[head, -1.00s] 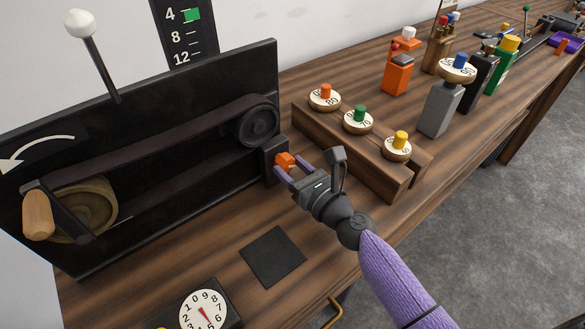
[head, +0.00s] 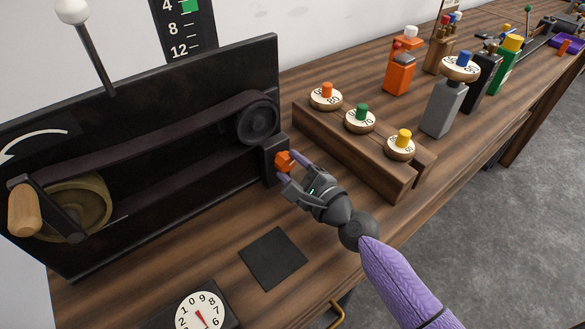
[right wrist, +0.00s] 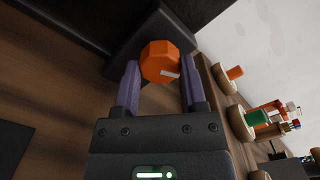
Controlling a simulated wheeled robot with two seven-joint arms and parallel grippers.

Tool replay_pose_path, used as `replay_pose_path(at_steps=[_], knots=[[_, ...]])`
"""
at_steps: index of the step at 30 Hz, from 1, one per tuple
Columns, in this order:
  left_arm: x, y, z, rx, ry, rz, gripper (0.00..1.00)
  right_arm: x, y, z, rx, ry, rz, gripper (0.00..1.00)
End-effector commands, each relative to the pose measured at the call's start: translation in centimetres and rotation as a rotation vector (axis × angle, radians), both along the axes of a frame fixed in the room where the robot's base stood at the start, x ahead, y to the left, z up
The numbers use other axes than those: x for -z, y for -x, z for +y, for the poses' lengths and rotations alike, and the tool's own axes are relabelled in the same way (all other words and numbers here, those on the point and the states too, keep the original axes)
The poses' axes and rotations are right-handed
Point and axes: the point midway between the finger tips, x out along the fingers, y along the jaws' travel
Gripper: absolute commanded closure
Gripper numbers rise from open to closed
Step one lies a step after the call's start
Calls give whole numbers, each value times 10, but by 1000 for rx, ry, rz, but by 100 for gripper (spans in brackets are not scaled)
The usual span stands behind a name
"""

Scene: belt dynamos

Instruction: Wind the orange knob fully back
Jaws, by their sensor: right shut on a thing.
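The orange knob (head: 284,161) is faceted and sits on a small black block at the right end of the black belt board (head: 150,130). My right gripper (head: 285,168) is shut on the knob, with its purple fingers on either side. In the right wrist view the orange knob (right wrist: 160,62) shows a white mark at its lower right, between the fingertips of my right gripper (right wrist: 160,82). My left gripper is not in view.
A wooden rack (head: 370,150) with several knobbed discs stands right of my gripper. A dark square pad (head: 273,257) and a numbered dial (head: 202,312) lie in front. A wooden-handled crank (head: 25,208) is at the left. A grey post (head: 442,108) stands behind the rack.

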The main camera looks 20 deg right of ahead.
Motion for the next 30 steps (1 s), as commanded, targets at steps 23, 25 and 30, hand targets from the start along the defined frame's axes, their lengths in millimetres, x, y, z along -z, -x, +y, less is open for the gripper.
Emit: replay_pose_path(at_steps=[23, 25, 30], knots=[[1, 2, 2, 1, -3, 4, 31, 2, 0, 1, -3, 686, -246, 100], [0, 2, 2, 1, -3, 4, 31, 2, 0, 1, -3, 744, -267, 100], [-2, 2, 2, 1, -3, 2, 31, 2, 0, 1, -4, 868, -311, 100]])
